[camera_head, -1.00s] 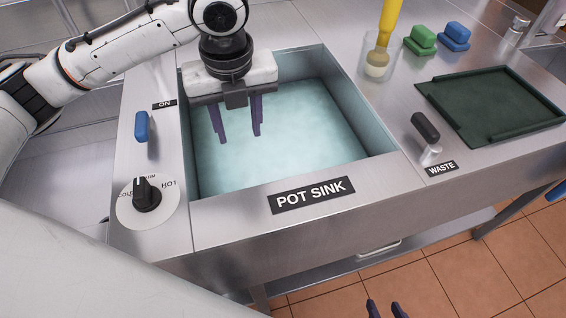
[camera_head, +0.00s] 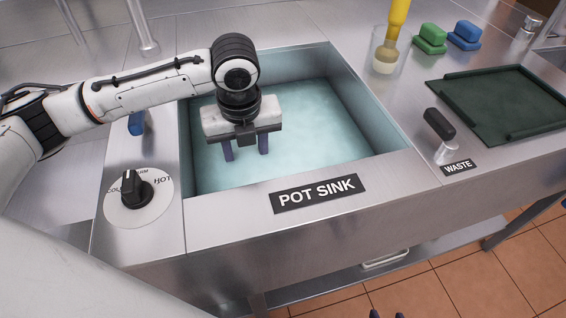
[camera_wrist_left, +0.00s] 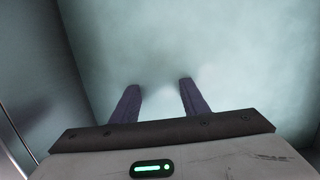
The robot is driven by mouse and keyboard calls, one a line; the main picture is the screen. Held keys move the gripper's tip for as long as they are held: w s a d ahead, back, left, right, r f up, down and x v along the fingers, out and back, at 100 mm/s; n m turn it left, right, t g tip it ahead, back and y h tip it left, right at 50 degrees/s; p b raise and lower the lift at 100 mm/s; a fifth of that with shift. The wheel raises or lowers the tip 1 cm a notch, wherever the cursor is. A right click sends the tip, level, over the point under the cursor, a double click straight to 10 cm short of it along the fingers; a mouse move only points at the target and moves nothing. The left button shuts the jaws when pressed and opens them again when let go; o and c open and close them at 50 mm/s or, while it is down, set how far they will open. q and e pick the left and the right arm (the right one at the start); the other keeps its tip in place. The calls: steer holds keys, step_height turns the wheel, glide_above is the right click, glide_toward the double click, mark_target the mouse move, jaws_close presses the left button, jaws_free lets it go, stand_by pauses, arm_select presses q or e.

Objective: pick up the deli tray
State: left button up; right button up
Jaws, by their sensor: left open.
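A dark green tray (camera_head: 505,104) with a raised rim lies flat on the steel counter at the right in the head view. I cannot tell whether it is the deli tray. No other tray shows; the sink water is cloudy. My left gripper (camera_head: 245,153) is open and empty, pointing down inside the pot sink, well left of the green tray. In the left wrist view its two fingers (camera_wrist_left: 158,84) stand apart over pale water. Only the fingertips of my right gripper (camera_head: 387,314) show at the bottom edge, apart, with nothing visible between them.
The pot sink (camera_head: 365,170) has steel walls around the water (camera_head: 320,130). A waste lever (camera_head: 440,128) stands between sink and tray. A clear cup with a yellow-handled brush (camera_head: 397,25), a green block (camera_head: 431,38) and a blue block (camera_head: 465,35) stand behind. A temperature knob (camera_head: 136,188) is front left.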

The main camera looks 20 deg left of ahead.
arm_select(q)
steer(key=shift+a+f, duration=0.1)
steer(key=shift+f, duration=0.45)
jaws_close()
steer(key=shift+r, duration=0.2)
steer(key=shift+w+r, duration=0.1)
steer(key=shift+r, duration=0.25)
step_height(320, 180, up, 8)
steer(key=shift+f+p, duration=0.1)
steer(key=shift+p, duration=0.9)
steer(key=shift+r, duration=0.65)
